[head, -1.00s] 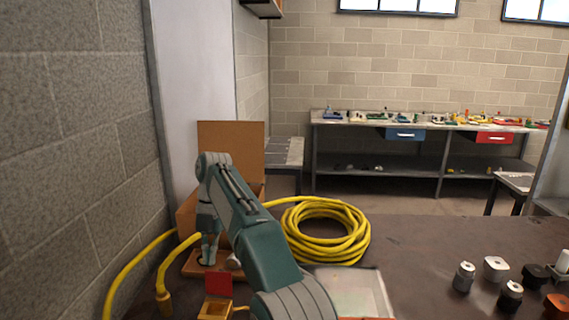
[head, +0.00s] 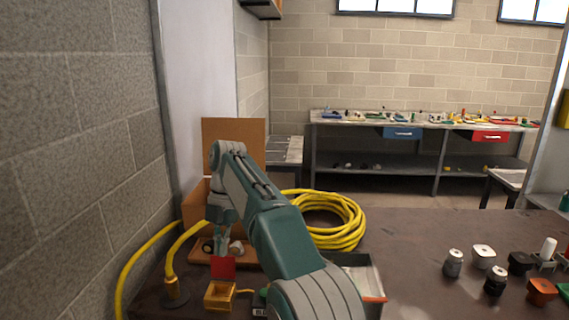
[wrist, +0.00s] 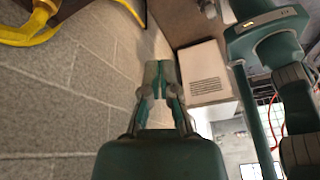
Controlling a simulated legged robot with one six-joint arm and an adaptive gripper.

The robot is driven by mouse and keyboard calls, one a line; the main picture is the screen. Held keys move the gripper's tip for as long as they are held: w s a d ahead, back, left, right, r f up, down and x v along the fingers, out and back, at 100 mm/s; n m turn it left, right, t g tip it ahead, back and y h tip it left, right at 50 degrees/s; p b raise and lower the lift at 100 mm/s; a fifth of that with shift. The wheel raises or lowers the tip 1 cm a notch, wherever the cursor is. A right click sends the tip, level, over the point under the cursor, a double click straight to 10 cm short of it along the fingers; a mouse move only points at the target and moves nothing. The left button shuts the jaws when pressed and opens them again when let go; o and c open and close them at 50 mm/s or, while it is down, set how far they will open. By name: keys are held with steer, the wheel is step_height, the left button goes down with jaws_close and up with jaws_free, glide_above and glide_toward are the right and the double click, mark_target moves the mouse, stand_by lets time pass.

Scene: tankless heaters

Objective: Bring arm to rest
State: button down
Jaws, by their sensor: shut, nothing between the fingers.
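My arm reaches from the bottom middle of the head view up and left, then bends down at the wrist. My gripper (head: 220,248) hangs at the left end of the dark table (head: 405,240), just above or in front of a brown wooden base; I cannot tell whether it touches. In the wrist view my gripper (wrist: 161,72) has its fingers together with nothing between them. The grey block wall lies behind it on the left there.
An open cardboard box (head: 232,140) and a yellow hose coil (head: 340,220) are close to my arm. A small yellow-brown box (head: 219,296) and a tray (head: 368,283) lie nearer. Several jars and fittings (head: 496,280) stand at right. The block wall (head: 80,150) is at left.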

steer(key=s+d+r+m+t, duration=0.25)
steer(key=s+d+m, duration=0.25)
steer(key=d+m, duration=0.35)
steer(key=s+d+r+m+t, duration=0.2)
steer(key=s+d+r+m, duration=0.25)
steer(key=d+m, duration=0.35)
steer(key=s+d+f+m+t, duration=0.2)
steer(key=s+d+f+m, duration=0.3)
steer(key=s, duration=0.4)
steer(key=s+d+f+m+t+h, duration=0.1)
steer(key=s+d+f+m+t, duration=0.1)
steer(key=s+d+f+m, duration=0.4)
steer(key=s+d+m, duration=0.1)
steer(key=s+m, duration=0.2)
steer(key=shift+s+d, duration=0.2)
steer(key=shift+d, duration=0.15)
steer(key=shift+d+m+t, duration=0.15)
steer(key=shift+m+t, duration=0.1)
